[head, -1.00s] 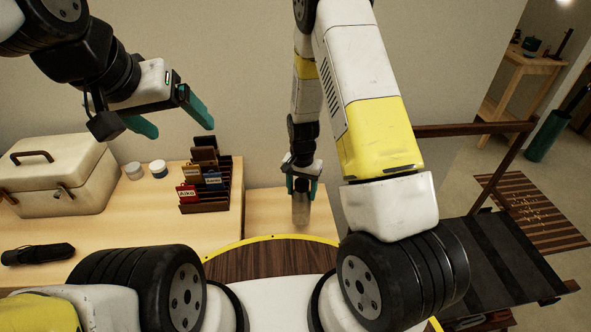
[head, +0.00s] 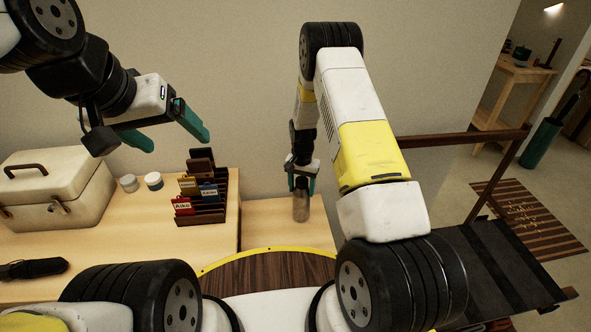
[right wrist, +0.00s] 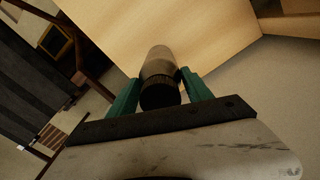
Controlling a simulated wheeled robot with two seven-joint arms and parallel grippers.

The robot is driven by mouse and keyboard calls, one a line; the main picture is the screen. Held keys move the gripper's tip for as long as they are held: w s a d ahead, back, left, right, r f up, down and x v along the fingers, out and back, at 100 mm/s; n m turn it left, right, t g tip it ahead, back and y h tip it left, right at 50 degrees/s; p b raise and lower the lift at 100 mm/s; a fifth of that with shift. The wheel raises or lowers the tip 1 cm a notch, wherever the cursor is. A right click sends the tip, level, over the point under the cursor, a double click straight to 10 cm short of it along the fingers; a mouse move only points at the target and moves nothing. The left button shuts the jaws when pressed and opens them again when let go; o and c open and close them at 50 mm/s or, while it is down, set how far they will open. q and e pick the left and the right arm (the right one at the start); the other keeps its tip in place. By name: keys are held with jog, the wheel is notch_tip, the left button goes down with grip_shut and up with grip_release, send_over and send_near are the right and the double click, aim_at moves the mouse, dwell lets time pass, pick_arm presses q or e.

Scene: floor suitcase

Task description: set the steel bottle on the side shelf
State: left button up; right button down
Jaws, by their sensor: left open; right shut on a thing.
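The steel bottle (head: 301,207) is upright between the fingers of my right gripper (head: 302,184), at the side shelf (head: 268,218), a pale wooden surface right of the main table. In the right wrist view the bottle (right wrist: 158,66) shows its dark cap (right wrist: 160,95) between the teal fingers (right wrist: 156,88), with the pale shelf top (right wrist: 205,40) beyond it. I cannot tell if the bottle's base touches the shelf. My left gripper (head: 165,133) is open and empty, raised above the main table.
The main table (head: 120,225) holds a cream case (head: 50,190), two small white jars (head: 153,181), a dark card rack (head: 208,205) and a black umbrella (head: 32,268). A dark slatted bench (head: 495,265) stands at right. A green cylinder (head: 540,135) stands further back.

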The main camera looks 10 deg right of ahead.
jog(key=shift+c, duration=2.2)
grip_release()
jog(key=shift+f, duration=0.1)
